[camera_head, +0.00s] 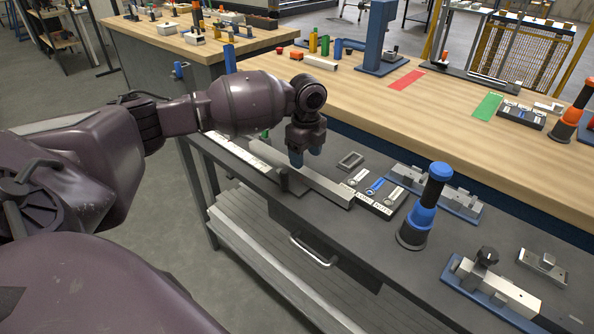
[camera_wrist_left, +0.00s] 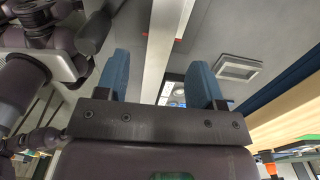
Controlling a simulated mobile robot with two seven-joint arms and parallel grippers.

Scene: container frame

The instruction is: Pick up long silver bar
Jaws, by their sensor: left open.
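The long silver bar (camera_head: 327,186) lies on the dark grey bench, running from upper left to lower right in the head view. A dark block (camera_head: 293,181) stands against its front side. My left gripper (camera_head: 305,155) points down with its blue fingertips just above the bar, hiding a small part of it. In the left wrist view the open left gripper (camera_wrist_left: 162,80) has the bar (camera_wrist_left: 160,45) showing between its two blue fingers, apart from both. My right gripper is not in view.
A black tray of tools (camera_head: 375,193) lies close to the bar's right end. A small grey frame (camera_head: 350,160) lies behind the bar. A blue and black upright tool (camera_head: 424,205) stands further right. A wooden table (camera_head: 440,105) borders the bench behind.

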